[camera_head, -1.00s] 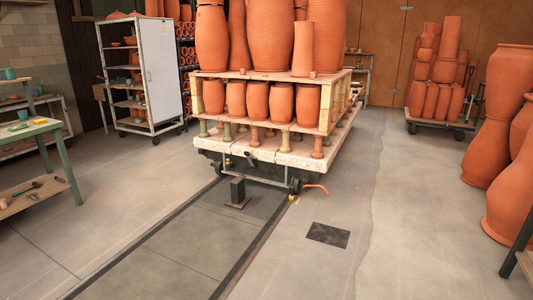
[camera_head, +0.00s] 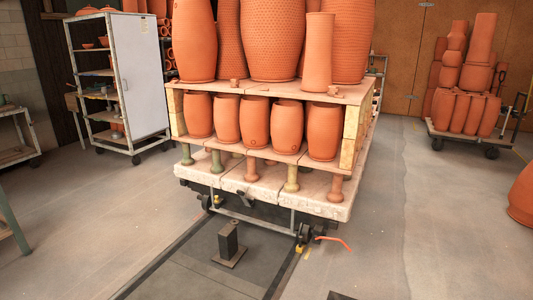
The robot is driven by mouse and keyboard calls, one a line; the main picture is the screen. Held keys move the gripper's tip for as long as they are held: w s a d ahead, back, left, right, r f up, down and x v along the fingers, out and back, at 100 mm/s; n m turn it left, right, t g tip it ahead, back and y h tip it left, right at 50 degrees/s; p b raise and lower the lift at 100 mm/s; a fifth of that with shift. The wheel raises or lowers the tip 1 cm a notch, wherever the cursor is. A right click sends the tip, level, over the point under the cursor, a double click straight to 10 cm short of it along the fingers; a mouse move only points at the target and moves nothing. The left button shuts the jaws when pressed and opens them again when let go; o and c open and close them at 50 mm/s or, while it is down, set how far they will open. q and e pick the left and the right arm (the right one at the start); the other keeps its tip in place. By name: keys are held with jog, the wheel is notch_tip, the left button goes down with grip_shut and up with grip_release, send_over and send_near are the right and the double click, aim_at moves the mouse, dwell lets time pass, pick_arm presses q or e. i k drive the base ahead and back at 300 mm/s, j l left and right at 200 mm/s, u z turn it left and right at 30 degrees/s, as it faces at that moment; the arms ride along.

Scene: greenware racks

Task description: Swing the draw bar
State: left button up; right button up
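A kiln car stands straight ahead on floor rails, its pale slab deck (camera_head: 264,187) loaded with terracotta pots. A thin grey metal bar (camera_head: 252,221) hangs low across the front of the car, below the deck; I take it for the draw bar. A dark fitting (camera_head: 243,196) sits under the middle of the deck's front edge. A red-orange handle (camera_head: 336,241) sticks out to the right by the front right wheel (camera_head: 303,232). Neither of my grippers is in view.
A dark post on a base plate (camera_head: 229,243) stands between the rails, close in front of the car. A shelf rack with a white panel (camera_head: 143,76) stands at left, and a loaded cart (camera_head: 465,139) at back right. A large pot (camera_head: 522,195) is at the right edge. The floor right of the car is open.

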aim_at(242, 193)
jog(key=i, duration=2.3)
